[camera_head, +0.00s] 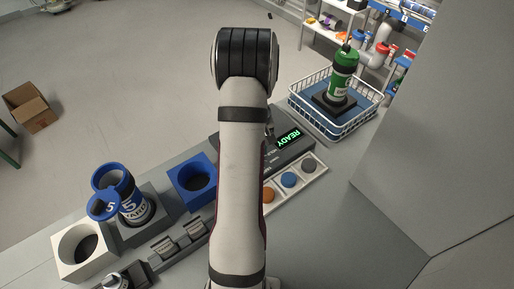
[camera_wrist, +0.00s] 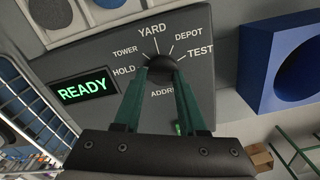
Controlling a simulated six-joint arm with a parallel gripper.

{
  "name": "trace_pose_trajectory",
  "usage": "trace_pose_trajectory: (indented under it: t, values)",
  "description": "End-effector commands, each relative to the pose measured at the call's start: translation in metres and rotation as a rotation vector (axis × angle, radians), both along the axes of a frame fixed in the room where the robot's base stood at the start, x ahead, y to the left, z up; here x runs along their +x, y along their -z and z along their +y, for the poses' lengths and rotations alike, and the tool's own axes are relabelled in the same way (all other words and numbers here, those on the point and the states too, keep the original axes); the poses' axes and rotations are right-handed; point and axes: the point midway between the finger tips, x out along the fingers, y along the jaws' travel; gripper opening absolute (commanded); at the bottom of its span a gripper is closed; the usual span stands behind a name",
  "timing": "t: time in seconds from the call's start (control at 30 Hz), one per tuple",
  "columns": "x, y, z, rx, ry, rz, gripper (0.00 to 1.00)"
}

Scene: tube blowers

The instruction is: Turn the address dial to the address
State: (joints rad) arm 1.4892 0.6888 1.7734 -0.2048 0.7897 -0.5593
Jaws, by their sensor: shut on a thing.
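The address dial's dark round knob (camera_wrist: 161,63) sits on a grey panel (camera_wrist: 205,85) in the wrist view. HOLD, TOWER, YARD, DEPOT and TEST are printed around it, and a partly covered word starting "ADDR" is below it. My gripper (camera_wrist: 161,73) has its green fingers closed on the knob from either side. Which label the knob points at cannot be told. A READY display (camera_wrist: 87,87) glows green beside the dial; it also shows in the head view (camera_head: 289,137). In the head view my arm hides the dial and most of the gripper.
A blue square socket (camera_head: 190,180) stands left of my arm. A blue-topped canister marked 5 (camera_head: 132,205) and a white socket (camera_head: 80,250) stand farther left. A white wire basket (camera_head: 345,128) holds a green canister (camera_head: 343,70) at right. Coloured round buttons (camera_head: 289,180) line the panel's front.

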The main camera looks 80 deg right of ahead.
Motion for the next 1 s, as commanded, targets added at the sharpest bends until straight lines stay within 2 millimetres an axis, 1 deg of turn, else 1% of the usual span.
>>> trace_pose_trajectory:
  t: [0.17,0.37,1.0]
  values:
    - [0.0003,-0.0004,0.0001,0.0,0.033,0.0,0.0]
    - [0.0001,-0.0004,0.0006,0.0,0.144,0.0,0.0]
    - [0.0002,-0.0008,0.0029,-0.001,0.741,-0.001,0.0]
